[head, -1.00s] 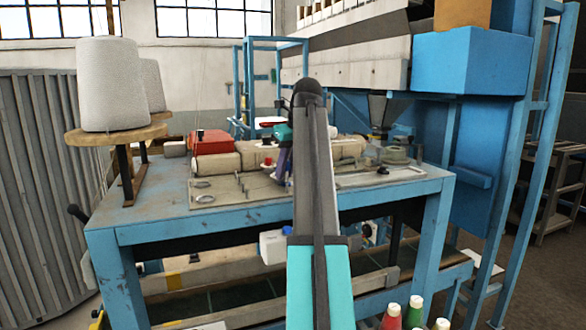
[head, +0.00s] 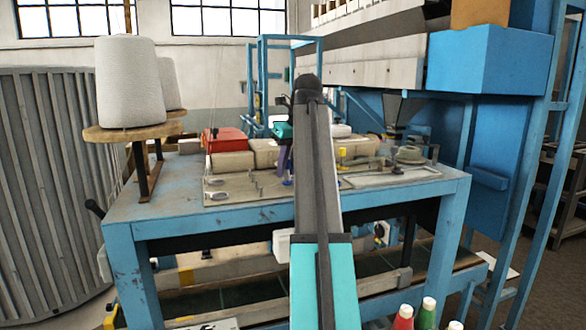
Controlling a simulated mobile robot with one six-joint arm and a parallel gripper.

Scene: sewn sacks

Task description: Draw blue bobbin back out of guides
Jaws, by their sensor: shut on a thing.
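My gripper (head: 285,165) shows only in part, left of my grey forearm, low over the work plate on the blue table. It points down and is shut on a small dark blue piece (head: 288,181), which I take to be the blue bobbin. My forearm and the jaws hide most of the bobbin. The guides are too small and too covered to make out, so I cannot tell whether the bobbin is in or clear of them. Small pins and metal loops show on the work plate (head: 230,193).
A red box (head: 225,138) and beige machine blocks (head: 232,161) stand behind the plate. A yellow-topped piece (head: 342,153) is right of my forearm. White thread cones (head: 130,82) stand at left. Red and green bottles (head: 428,312) are at the lower right.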

